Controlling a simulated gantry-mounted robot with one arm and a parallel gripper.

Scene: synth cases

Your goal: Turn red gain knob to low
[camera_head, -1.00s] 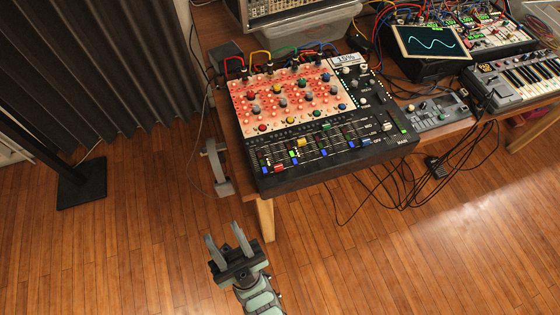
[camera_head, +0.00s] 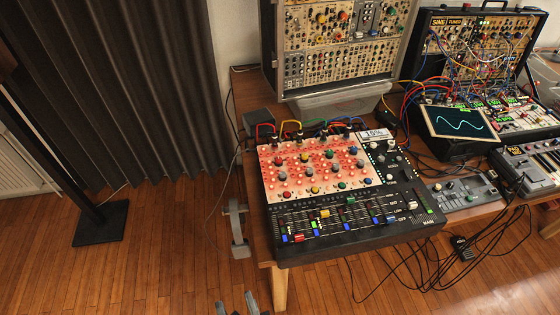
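The mixer (camera_head: 340,246) stands at the front left of the table, its knob panel lit red. I cannot tell which is the gain knob or where either points. A red fader cap (camera_head: 299,238) is on the lower section. Small labels reading MID, LOW and OFF are at the lower right. My gripper (camera_head: 236,303) shows only its fingertips at the bottom edge. They are apart and empty, below and left of the mixer, not touching it.
Patch cables arch behind the panel. A small display (camera_head: 376,133) reads about 10%. A modular rack (camera_head: 340,50) stands behind, with an oscilloscope (camera_head: 459,122) and keyboard (camera_head: 535,165) to the right. Black cables hang off the table's front. A dark stand (camera_head: 100,224) is at left.

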